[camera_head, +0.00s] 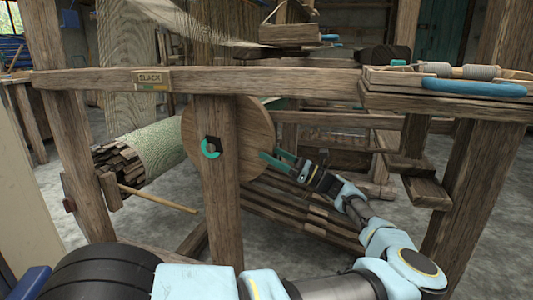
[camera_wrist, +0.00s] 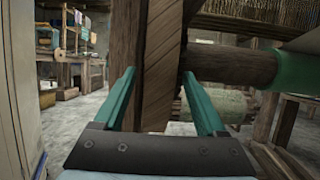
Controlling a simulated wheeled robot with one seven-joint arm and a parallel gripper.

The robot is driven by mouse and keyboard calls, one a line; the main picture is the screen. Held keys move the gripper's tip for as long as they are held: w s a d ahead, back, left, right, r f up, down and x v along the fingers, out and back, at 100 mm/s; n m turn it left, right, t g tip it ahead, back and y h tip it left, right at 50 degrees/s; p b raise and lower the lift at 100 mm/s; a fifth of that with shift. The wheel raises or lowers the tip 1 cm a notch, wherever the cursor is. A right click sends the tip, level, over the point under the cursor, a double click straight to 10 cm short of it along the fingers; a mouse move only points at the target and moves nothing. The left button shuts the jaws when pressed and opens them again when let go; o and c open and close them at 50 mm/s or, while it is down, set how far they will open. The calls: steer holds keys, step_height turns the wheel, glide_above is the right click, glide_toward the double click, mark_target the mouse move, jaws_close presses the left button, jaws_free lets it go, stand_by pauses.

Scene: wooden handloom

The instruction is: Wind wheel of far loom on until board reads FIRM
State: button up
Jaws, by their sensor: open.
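The wheel (camera_head: 254,130) is a plain wooden disc on the loom, partly hidden behind an upright post. The board (camera_head: 152,80) on the top beam appears to read SLACK, with a coloured strip below. My gripper (camera_head: 270,154) is at the wheel's right edge, its teal fingers open. In the wrist view, my gripper (camera_wrist: 158,74) has one finger on each side of a wooden edge (camera_wrist: 158,60), which looks like the wheel's rim. I cannot tell whether they touch it.
A green cloth roll (camera_head: 158,150) lies left of the post, with a thin wooden rod (camera_head: 158,199) below it. A tray (camera_head: 450,82) with spools and a blue item sits on the loom's right. Slatted treadles (camera_head: 305,212) lie beneath my arm.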

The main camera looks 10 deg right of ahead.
steer(key=shift+x, duration=0.9)
jaws_close()
stand_by(0.9)
